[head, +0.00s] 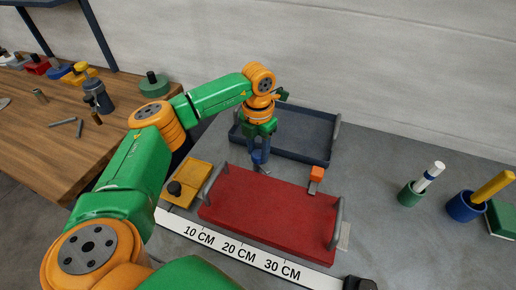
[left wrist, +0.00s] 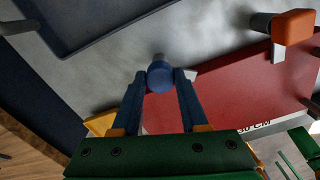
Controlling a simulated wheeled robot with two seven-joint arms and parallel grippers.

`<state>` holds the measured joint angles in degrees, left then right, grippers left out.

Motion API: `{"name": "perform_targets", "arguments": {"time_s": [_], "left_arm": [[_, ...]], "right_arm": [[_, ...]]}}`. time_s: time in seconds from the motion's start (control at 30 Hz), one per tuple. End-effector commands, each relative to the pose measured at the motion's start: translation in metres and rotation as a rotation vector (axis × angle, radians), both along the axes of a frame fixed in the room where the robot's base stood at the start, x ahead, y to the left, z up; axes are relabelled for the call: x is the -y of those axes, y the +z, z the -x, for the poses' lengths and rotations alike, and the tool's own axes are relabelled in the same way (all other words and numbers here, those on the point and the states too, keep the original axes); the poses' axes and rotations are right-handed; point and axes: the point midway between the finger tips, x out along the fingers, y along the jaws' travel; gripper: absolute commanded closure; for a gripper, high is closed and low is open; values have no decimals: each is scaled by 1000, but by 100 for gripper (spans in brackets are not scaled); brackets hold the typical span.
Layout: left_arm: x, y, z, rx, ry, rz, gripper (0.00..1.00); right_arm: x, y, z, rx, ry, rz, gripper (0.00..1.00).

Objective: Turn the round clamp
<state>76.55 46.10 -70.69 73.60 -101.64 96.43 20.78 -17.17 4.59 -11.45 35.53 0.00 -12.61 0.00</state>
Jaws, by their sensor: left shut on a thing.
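The round clamp has a blue round top (left wrist: 160,78), seen in the left wrist view between my fingers. In the head view my left gripper (head: 261,150) is above the back edge of a red tray or plate (head: 270,208), pointing down, and mostly covers the clamp. My left gripper (left wrist: 160,85) is shut on the blue top, with one blue finger on each side. An orange-topped clamp (head: 317,174) stands at the back right of the red piece, also in the left wrist view (left wrist: 292,27). My right gripper is not in view.
A dark blue-grey tray (head: 325,151) lies behind. A yellow block with a black knob (head: 182,196) is left of the red piece. A ruler strip (head: 235,250) runs in front. A green cup (head: 408,197) and a blue cup (head: 462,209) stand right, with bare table between.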

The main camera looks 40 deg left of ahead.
Motion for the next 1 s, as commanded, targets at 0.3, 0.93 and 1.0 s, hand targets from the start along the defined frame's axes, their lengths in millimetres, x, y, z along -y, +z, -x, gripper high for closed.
{"name": "perform_targets", "arguments": {"time_s": [0.3,0.93,1.0], "left_arm": [[-1,1,0,1,281,0,100],[-2,1,-1,4,579,0,100],[-2,1,-1,4,586,0,100]], "right_arm": [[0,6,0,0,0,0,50],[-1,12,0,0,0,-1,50],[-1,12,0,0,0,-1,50]]}}
